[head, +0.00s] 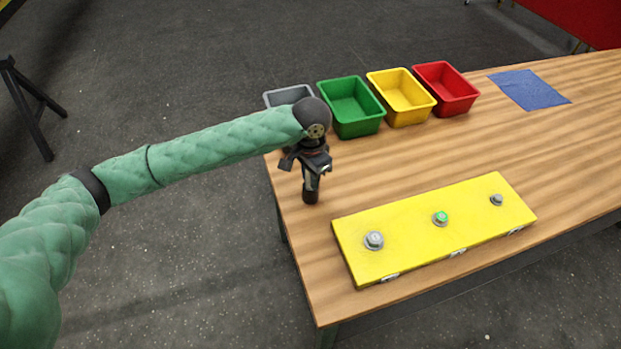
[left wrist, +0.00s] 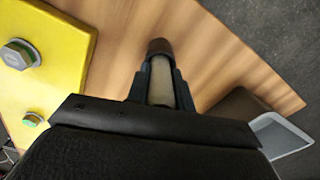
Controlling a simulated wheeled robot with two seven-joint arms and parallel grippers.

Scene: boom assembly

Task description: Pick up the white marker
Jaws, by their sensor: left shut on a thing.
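My left gripper (head: 311,172) is over the left end of the wooden table, pointing down. It is shut on the white marker, whose dark end (head: 311,190) sticks out below the fingers. In the left wrist view the marker's pale body (left wrist: 161,82) shows between the two fingers, with a dark brown end beyond the tips. The fingers hide much of the marker in the head view. I cannot tell whether its end touches the table. My right gripper is not in view.
A yellow plate (head: 400,245) with three bolts lies to the right of the gripper. Behind stand grey (head: 272,99), green (head: 350,127), yellow (head: 405,116) and red bins (head: 452,106). A blue sheet (head: 530,90) lies at the back right. The table (head: 420,160) between bins and plate is clear.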

